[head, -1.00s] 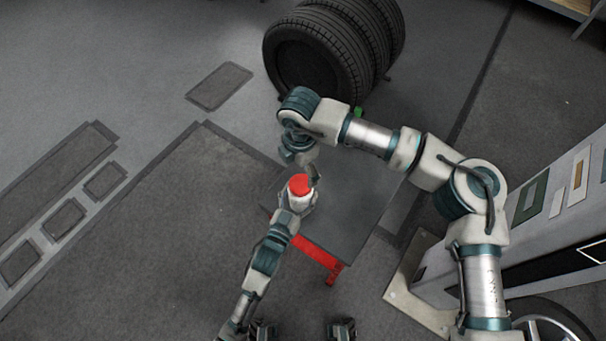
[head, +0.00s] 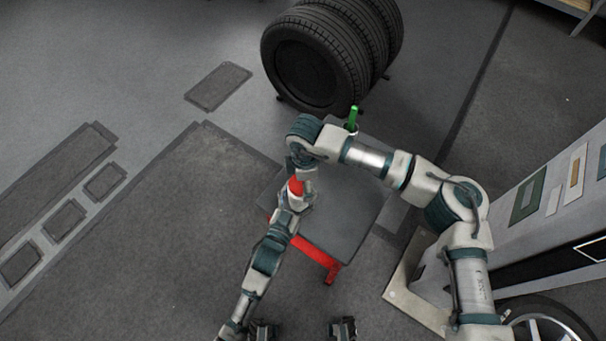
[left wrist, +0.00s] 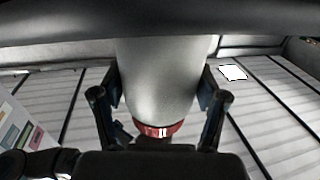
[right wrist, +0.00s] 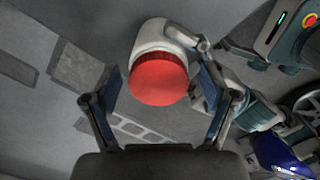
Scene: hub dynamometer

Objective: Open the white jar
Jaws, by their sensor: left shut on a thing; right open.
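The white jar (head: 295,202) with a red lid (head: 296,187) is above the small grey table in the head view. My left gripper (left wrist: 160,75) is shut on the white jar's body, one finger on each side. My right gripper (right wrist: 158,78) is open, at the lid end of the jar. In the right wrist view the red lid (right wrist: 158,80) lies between its spread fingers, with gaps at both sides. The lid is on the jar. In the head view my right arm hides part of the lid.
The grey table (head: 340,215) has a red frame (head: 322,258). A green object (head: 354,117) stands upright behind my right arm. Black tires (head: 330,55) stand at the back. A light-coloured machine (head: 545,220) is at the right. Open floor lies to the left.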

